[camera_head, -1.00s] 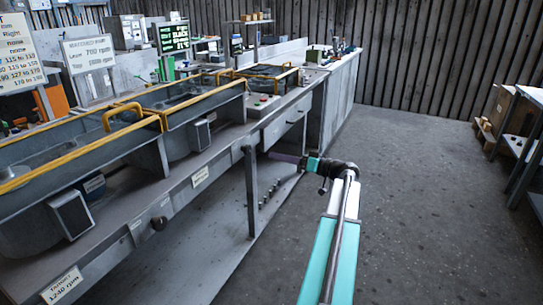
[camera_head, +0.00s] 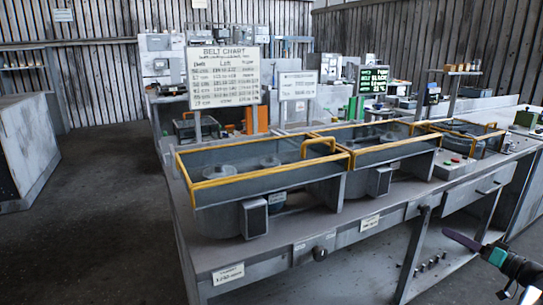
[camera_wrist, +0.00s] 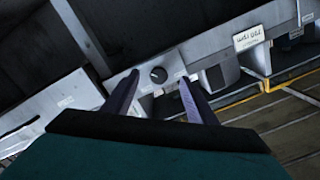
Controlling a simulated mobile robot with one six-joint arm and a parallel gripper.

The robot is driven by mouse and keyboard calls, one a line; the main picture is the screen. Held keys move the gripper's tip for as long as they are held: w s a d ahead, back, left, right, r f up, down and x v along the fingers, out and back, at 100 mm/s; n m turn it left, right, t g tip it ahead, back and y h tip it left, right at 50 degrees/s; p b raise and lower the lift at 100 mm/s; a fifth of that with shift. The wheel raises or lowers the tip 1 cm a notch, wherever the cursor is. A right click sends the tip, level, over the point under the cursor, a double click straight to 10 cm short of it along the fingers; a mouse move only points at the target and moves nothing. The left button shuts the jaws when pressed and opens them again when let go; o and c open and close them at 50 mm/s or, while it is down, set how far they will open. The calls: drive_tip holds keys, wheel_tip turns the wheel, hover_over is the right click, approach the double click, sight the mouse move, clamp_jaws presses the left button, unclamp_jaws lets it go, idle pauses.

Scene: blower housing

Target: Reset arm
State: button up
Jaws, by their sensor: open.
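My gripper (camera_wrist: 155,100) shows in the wrist view with its two purple fingers spread apart and nothing between them. Beyond the fingers in that view is the grey bench front with a dark round knob (camera_wrist: 158,74). In the head view part of my arm with the purple finger end (camera_head: 462,240) shows at the lower right, in front of the bench's right part. The fingertips look apart from the bench, though the exact gap is hard to tell.
The long grey bench (camera_head: 268,249) carries yellow-framed housings (camera_head: 262,170) and a belt chart sign (camera_head: 223,78). A bench leg (camera_head: 412,255) stands near my arm. A grey cabinet (camera_head: 30,145) is at far left. Open floor (camera_head: 105,190) lies between it and the bench.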

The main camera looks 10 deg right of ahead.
drive_tip(key=w+a+f+g+y+p, duration=0.15)
drive_tip(key=a+f+g, duration=0.25)
drive_tip(key=a+f, duration=0.65)
drive_tip(key=w+a+f+g+y+p, duration=0.1)
drive_tip(key=w+a+f+g+p, duration=0.15)
drive_tip(key=a+f, duration=0.8)
drive_tip(key=w+a+f+g+y+p, duration=0.1)
drive_tip(key=w+a+f+g+p, duration=0.15)
drive_tip(key=a+f+g, duration=0.75)
drive_tip(key=s+a+f+t+p, duration=0.1)
drive_tip(key=s+a+f, duration=0.15)
drive_tip(key=a, duration=0.45)
drive_tip(key=s+a+f+t, duration=0.1)
drive_tip(key=s+a, duration=0.2)
drive_tip(key=a, duration=0.4)
drive_tip(key=s+a+f+n+g+h+p, duration=0.1)
drive_tip(key=s+a+f+g+h, duration=0.1)
drive_tip(key=s, duration=0.6)
drive_tip(key=s+a+f+n+g+h+p, duration=0.1)
drive_tip(key=s+a+f+g+h+p, duration=0.1)
drive_tip(key=s+a, duration=0.3)
drive_tip(key=s+a+f+n+g+h+p, duration=0.1)
drive_tip(key=s+a+f+g+h+p, duration=0.1)
drive_tip(key=s, duration=0.9)
wheel_tip(320, 180, down, 2)
drive_tip(key=shift+a+f+n+g+h, duration=0.15)
drive_tip(key=shift+a+n+g+h, duration=0.25)
drive_tip(key=shift+a+g+h, duration=0.6)
drive_tip(key=shift+d, duration=0.25)
